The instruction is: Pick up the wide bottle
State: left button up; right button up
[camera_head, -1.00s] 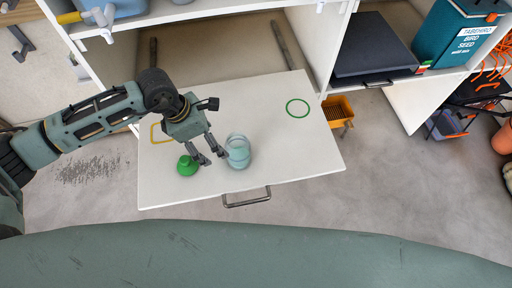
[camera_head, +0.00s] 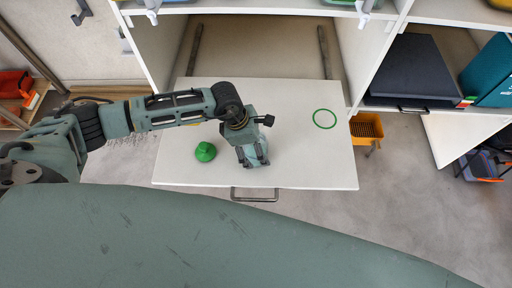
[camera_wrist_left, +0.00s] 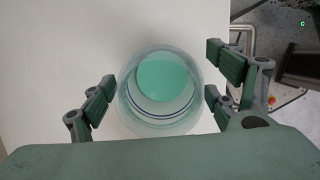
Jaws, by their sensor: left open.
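The wide bottle is a pale, see-through bottle with a teal top. In the left wrist view the bottle (camera_wrist_left: 162,85) stands upright, seen from above, between the two fingers of my left gripper (camera_wrist_left: 160,92). In the head view my left gripper (camera_head: 253,160) is over the white pull-out board (camera_head: 310,165) and mostly hides the bottle. My right gripper does not show.
A small green bottle (camera_head: 205,151) stands on the board left of my left gripper. The board's metal handle (camera_head: 254,195) is at the front edge. A yellow bin (camera_head: 366,129) is to the right.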

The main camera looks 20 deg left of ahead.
pick_arm(q)
jog(key=c, duration=1.3)
jog(key=shift+c, duration=0.6)
jog(key=shift+r, duration=0.2)
